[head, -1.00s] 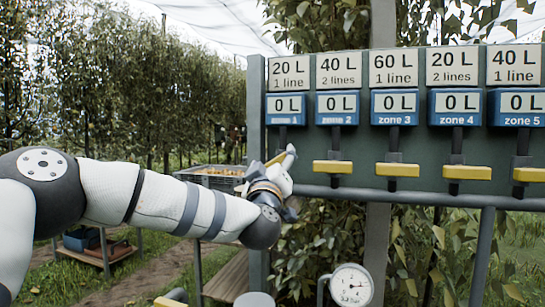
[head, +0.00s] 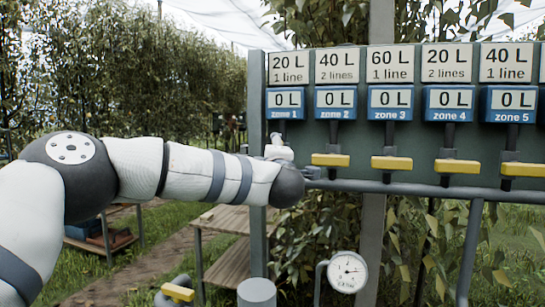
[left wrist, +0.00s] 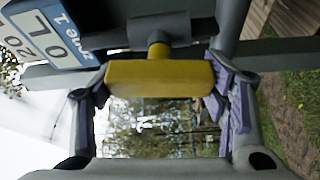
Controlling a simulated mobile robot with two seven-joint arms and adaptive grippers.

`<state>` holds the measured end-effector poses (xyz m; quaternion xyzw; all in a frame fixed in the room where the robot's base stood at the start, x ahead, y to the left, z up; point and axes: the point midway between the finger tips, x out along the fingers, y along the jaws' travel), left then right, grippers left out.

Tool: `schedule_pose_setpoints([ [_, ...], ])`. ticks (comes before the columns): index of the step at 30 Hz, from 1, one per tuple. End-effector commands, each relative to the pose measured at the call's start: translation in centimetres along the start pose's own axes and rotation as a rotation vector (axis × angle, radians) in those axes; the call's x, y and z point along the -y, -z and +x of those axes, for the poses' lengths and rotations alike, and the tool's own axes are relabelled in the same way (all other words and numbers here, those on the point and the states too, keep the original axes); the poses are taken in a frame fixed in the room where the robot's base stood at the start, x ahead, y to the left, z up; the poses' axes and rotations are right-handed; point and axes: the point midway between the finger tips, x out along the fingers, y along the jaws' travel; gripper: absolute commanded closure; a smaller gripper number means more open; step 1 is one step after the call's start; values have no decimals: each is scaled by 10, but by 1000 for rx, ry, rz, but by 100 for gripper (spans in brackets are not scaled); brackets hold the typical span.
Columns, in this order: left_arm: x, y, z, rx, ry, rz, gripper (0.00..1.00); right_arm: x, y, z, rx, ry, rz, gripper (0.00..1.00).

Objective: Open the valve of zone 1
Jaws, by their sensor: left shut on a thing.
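The zone 1 display (head: 285,102) reads 0 L under a sign (head: 288,67) saying 20 L, 1 line. It also shows, turned, in the left wrist view (left wrist: 50,38). My left gripper (head: 279,148) is at the valve below this display; my wrist hides the handle in the head view. In the left wrist view, the yellow handle (left wrist: 160,78) sits between the fingers of my left gripper (left wrist: 155,92), which is shut on it. My right gripper is not in view.
Yellow handles of zone 2 (head: 331,160), zone 3 (head: 391,163), zone 4 (head: 457,167) and zone 5 (head: 522,169) lie across their pipes to the right. A pressure gauge (head: 347,271) stands below. A wooden table (head: 228,262) is behind my arm.

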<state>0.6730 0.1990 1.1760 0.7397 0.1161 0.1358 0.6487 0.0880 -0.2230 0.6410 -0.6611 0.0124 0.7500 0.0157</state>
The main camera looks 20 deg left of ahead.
Motion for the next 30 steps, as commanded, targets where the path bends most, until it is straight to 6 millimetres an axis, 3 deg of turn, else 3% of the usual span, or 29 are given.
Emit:
schedule_pose_setpoints([
  [10,-1,0,0,0,46,-118,60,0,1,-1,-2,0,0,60],
  [26,0,0,0,1,55,-140,60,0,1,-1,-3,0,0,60],
  [27,0,0,0,1,55,-140,30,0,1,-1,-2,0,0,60],
  [30,0,0,0,1,55,-139,12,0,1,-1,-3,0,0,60],
])
